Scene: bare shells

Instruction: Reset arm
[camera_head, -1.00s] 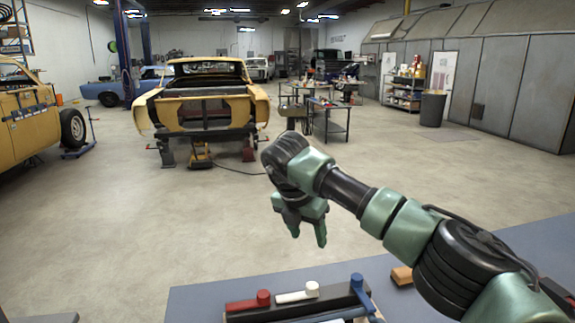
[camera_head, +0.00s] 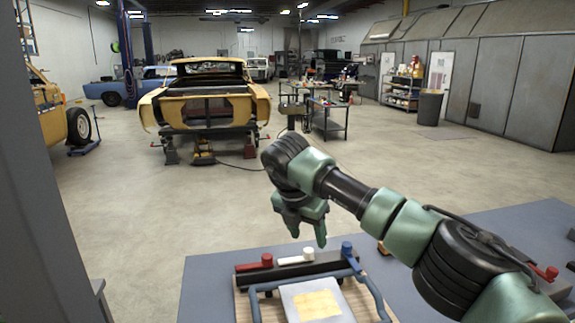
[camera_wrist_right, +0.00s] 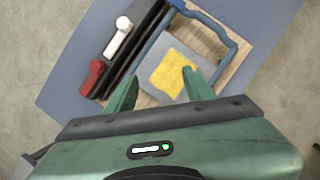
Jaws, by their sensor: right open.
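My right arm comes in from the right in the head view. My right gripper (camera_head: 306,226) points down above the table, with its fingers apart and nothing between them. In the right wrist view its two green fingers (camera_wrist_right: 160,92) are spread wide over the table things. Below it a wooden board (camera_head: 243,306) carries a blue-grey frame handle (camera_head: 375,297) and a grey plate with a yellow square (camera_head: 317,304) on it. A black bar with a red knobbed handle (camera_head: 254,264), a white one (camera_head: 296,259) and a blue post (camera_head: 347,250) lies behind. My left gripper is out of view.
The grey-blue table (camera_head: 206,272) has bare room left of the board. A second red-knobbed piece (camera_head: 549,273) lies at the right, partly behind my arm. A dark grey upright (camera_head: 45,190) fills the left edge. A yellow car shell (camera_head: 208,105) stands farther back on open floor.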

